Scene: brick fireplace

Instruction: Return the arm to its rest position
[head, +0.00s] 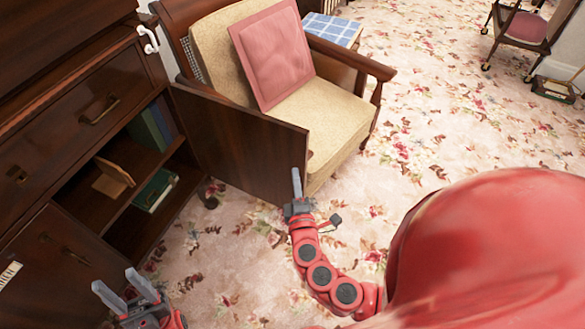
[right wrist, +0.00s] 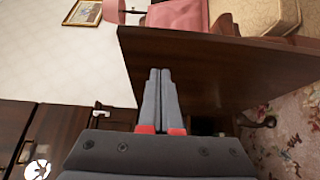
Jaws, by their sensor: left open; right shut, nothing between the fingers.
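My right arm reaches up from the bottom middle of the head view. Its gripper (head: 297,184) is shut and empty, close in front of the open cabinet door (head: 240,143); I cannot tell whether it touches the door. In the right wrist view the right gripper's two fingers (right wrist: 160,100) lie together with nothing between them, and the door (right wrist: 220,65) stands beyond and to the right. My left gripper (head: 127,290) is open and empty at the bottom left of the head view, in front of the lower part of the cabinet.
The dark wooden cabinet (head: 75,140) stands at left, its shelves holding a few books (head: 155,190). Behind the open door is a beige armchair (head: 325,120) with a pink cushion (head: 272,55). Flowered carpet (head: 430,120) is free at right. A wheeled cart (head: 525,28) stands far right.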

